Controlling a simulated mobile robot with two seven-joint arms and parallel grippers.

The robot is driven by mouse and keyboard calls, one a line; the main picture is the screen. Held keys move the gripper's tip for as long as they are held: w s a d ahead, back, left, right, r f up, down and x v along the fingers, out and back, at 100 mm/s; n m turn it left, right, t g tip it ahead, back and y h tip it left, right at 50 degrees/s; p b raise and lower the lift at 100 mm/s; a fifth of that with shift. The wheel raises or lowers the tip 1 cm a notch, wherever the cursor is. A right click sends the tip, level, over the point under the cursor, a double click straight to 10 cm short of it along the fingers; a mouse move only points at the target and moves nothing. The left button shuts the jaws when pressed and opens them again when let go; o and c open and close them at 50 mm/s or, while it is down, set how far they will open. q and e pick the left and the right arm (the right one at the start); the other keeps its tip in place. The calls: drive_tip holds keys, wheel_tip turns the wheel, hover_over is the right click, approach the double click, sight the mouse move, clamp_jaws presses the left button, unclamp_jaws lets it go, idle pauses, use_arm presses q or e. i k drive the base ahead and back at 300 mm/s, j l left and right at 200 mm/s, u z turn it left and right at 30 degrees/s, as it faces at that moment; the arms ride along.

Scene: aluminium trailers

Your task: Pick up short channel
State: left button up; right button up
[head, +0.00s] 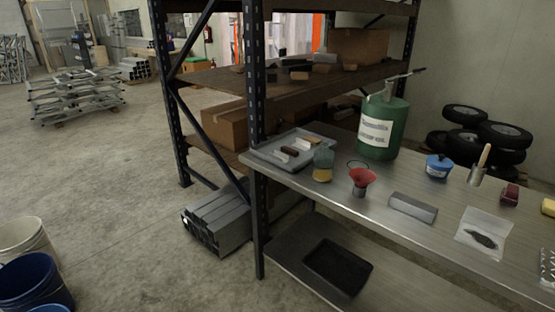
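A short grey metal piece (412,208), which looks like the short channel, lies on the steel workbench (330,199) near its front edge. It is in the right half of the head view, between a red funnel-shaped item (362,177) and a clear bag (484,233) with dark contents. Nothing covers it. Neither of my grippers shows in this view.
A green canister (384,128), a grey tray (290,150) with small parts and a blue tub (439,166) stand on the bench. A black tray (337,266) lies on the lower shelf. Buckets (32,283) stand at lower left. The floor between is clear.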

sight(278, 155)
drive_tip(key=i+j+z, duration=0.4)
drive_tip(key=i, duration=0.5)
drive_tip(key=i+j+z, duration=0.35)
drive_tip(key=i+j, duration=0.5)
